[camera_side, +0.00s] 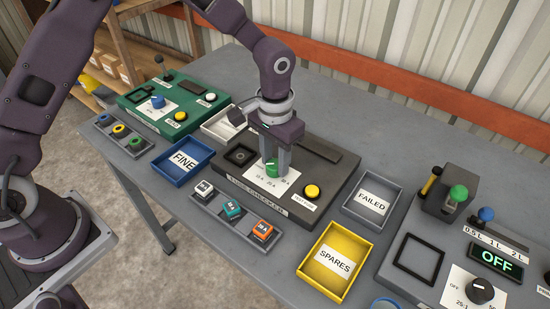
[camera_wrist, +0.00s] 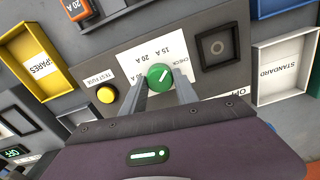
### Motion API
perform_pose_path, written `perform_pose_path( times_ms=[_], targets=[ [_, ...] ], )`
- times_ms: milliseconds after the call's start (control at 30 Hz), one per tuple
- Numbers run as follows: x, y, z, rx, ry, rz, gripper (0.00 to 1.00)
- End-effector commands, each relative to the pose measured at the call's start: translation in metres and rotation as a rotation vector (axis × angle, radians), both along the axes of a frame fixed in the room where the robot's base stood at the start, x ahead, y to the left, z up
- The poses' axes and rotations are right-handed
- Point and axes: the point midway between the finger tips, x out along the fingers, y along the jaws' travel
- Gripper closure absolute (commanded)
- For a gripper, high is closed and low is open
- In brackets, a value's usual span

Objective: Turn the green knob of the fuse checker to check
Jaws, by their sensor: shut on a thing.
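The fuse checker (camera_side: 318,178) is a dark grey box on the table. Its green knob (camera_side: 271,168) sits on a white label card, and it also shows in the wrist view (camera_wrist: 159,77). My gripper (camera_wrist: 160,88) is shut on the green knob, with one finger on each side. In the side view my gripper (camera_side: 278,163) comes down from above onto the knob. A white mark on the knob points to the upper right in the wrist view, on the side where CHECK is printed. I cannot tell whether it lines up exactly.
A yellow button (camera_side: 312,191) is right of the knob, and a square socket (camera_side: 240,155) is left. A fuse rack (camera_side: 207,205), yellow SPARES tray (camera_side: 310,272), FAILED tray (camera_side: 349,206) and blue FINE tray (camera_side: 164,169) surround the checker. A green device (camera_side: 138,102) stands behind.

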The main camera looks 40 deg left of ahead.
Motion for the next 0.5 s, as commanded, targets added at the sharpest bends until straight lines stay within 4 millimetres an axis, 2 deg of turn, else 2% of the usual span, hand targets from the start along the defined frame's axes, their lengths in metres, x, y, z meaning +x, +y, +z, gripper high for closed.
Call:
perform_pose_path(
  times_ms=[500],
  targets=[
    [0.0001, -0.0005, 0.0012, 0.000, -0.001, -0.370, 1.00]
  ],
)
